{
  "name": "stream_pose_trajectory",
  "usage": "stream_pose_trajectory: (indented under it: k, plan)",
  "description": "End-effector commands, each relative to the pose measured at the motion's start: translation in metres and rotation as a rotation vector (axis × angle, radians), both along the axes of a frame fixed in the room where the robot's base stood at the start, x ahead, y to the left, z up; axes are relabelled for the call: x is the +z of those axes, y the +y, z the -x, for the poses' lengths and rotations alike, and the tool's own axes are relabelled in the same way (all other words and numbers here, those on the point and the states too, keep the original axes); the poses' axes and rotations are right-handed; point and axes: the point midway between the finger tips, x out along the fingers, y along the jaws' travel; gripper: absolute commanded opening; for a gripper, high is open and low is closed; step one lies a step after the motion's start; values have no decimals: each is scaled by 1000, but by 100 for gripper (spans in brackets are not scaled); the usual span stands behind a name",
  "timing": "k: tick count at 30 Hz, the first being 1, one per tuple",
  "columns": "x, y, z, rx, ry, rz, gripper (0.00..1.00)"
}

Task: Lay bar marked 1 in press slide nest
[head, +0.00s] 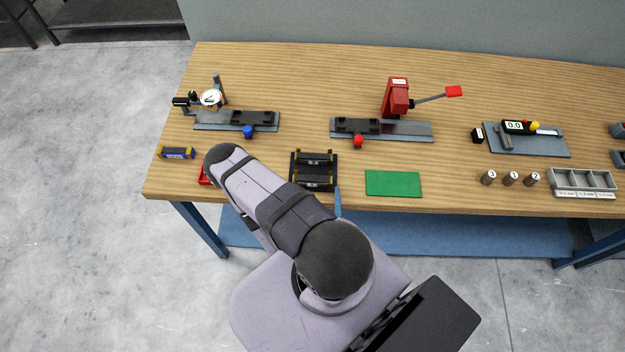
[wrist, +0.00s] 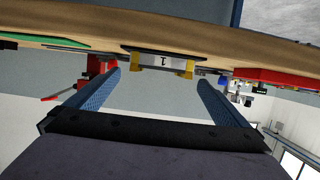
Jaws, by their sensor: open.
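The bar marked 1 (wrist: 163,60) shows its light end face with the "1" in the wrist view, between yellow supports of a black rack (wrist: 200,60). In the head view this rack (head: 314,186) stands near the table's front edge. My gripper (wrist: 158,79) is open and empty, its two blue fingers to either side of the bar's face and apart from it. In the head view my arm hides most of the gripper; a blue finger shows by the rack's front right. The press slide nest (head: 357,125) is a dark block on a grey rail, near the red press (head: 396,97).
A green mat (head: 393,184) lies right of the rack, a red tray (head: 204,175) to its left. A dial gauge (head: 210,98) stands at the back left. Several items stand at right: numbered cylinders (head: 513,178), a compartment tray (head: 584,191) and a digital gauge (head: 515,126).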

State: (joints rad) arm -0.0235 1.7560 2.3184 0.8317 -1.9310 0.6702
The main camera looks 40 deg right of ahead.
Motion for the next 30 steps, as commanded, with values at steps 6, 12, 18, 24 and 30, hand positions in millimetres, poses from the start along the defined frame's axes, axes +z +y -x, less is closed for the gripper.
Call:
stream_pose_trajectory:
  k: [6,12,18,24,30]
  plan:
    - [0,-1,-1,1,-2,0,100]
    - [-2,-3,-3,-3,-2,0,100]
    - [-7,-11,-11,-6,-4,-1,100]
    - [-17,-23,-25,-4,-5,-1,100]
    - [-20,-31,-34,-3,-3,0,100]
